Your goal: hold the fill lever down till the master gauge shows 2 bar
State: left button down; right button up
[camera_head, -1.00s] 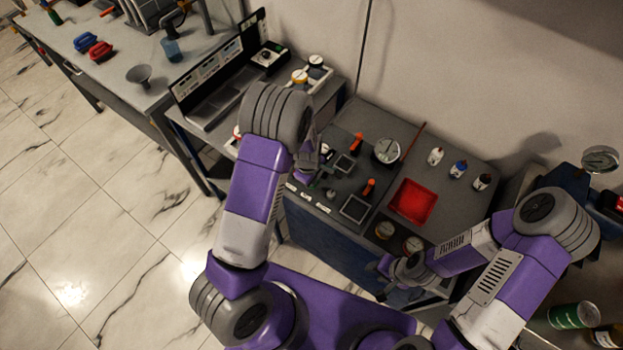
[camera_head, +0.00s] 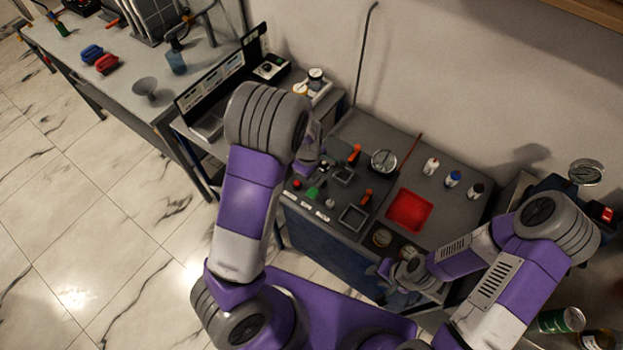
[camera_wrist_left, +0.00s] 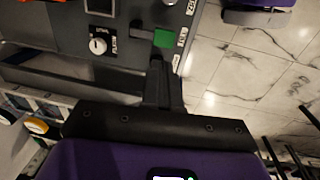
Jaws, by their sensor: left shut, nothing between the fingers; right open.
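The bench panel has a row of small controls with white labels; a green one (camera_head: 312,193) sits between a red one (camera_head: 297,184) and a grey one (camera_head: 331,203). The green control (camera_wrist_left: 165,38) also shows in the left wrist view, a short way beyond the fingertips. The label words are too small to tell which is the fill lever. The round white-faced master gauge (camera_head: 383,161) stands behind the panel; its reading is not legible. My left gripper (camera_wrist_left: 158,70) is shut and empty above the panel, near the green control. My right gripper (camera_head: 385,270) is open at the bench's front edge.
A red tray (camera_head: 409,210) and several small bottles (camera_head: 453,178) are to the right. A laptop (camera_head: 215,90) stands at the left. My left forearm hides part of the panel's left side.

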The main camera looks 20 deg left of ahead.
pick_arm(q)
jog(key=shift+r, duration=1.5)
jog(key=s+d+f+m+g+h+b, duration=0.1)
jog(key=s+f+m+b, duration=0.15)
jog(key=s+f, duration=0.4)
jog(key=s+d+f+m+b, duration=0.1)
jog(key=s+f+m, duration=0.3)
jog(key=f, duration=0.5)
jog(key=s+d+f+m+h+b, duration=0.2)
jog(key=s+d+f+m+h, duration=0.1)
jog(key=s+d+f+m, duration=0.2)
jog(key=s+d+m, duration=0.1)
jog(key=s+d, duration=0.1)
jog(key=s, duration=0.1)
jog(key=shift+f, duration=0.15)
